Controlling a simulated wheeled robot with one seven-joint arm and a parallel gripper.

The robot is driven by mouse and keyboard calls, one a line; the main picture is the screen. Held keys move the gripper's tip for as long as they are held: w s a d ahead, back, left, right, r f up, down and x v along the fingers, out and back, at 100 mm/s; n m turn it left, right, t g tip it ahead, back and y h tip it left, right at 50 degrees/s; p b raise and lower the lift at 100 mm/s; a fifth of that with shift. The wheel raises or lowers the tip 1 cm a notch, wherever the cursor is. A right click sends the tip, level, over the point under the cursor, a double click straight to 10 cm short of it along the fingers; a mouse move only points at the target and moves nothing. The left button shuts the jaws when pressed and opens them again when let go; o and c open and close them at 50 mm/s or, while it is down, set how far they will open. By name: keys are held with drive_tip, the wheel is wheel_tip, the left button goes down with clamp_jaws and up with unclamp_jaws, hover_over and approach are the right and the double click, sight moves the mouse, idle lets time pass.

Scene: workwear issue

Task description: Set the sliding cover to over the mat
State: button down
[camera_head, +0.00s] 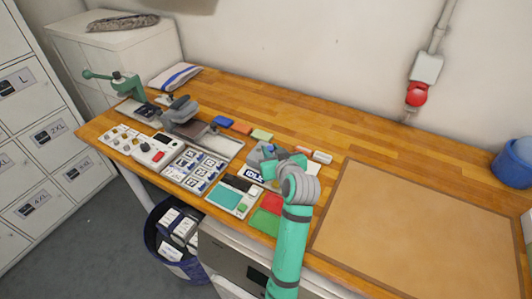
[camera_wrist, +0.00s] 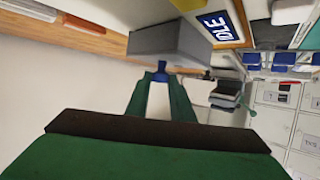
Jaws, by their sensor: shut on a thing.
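The sliding cover appears to be a grey block (camera_wrist: 170,40) with a small blue knob (camera_wrist: 175,68). In the wrist view my gripper (camera_wrist: 176,76) has its green fingers closed on that knob. A dark blue "IDLE" label (camera_wrist: 216,27) lies beside the cover. In the head view the grey cover (camera_head: 255,156) is partly hidden by my gripper (camera_head: 270,152), and the "IDLE" label (camera_head: 253,175) shows in front of it. No mat is clearly identifiable beside the cover; a large tan, brown-edged panel (camera_head: 420,220) lies flat on the right of the bench.
A red pad (camera_head: 271,203) and a green pad (camera_head: 264,221) lie near the front edge. Small coloured blocks (camera_head: 242,128) lie behind. A blue bin (camera_head: 515,162) is far right. The back right bench is clear.

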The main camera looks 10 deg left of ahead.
drive_tip(key=shift+a, duration=0.25)
drive_tip(key=c, duration=1.5)
unclamp_jaws()
drive_tip(key=shift+a, duration=0.1)
drive_tip(key=shift+c, duration=0.2)
drive_tip(key=shift+s+d, duration=0.1)
drive_tip(key=shift+d, duration=0.15)
drive_tip(key=v, duration=1)
drive_tip(key=shift+s, duration=0.2)
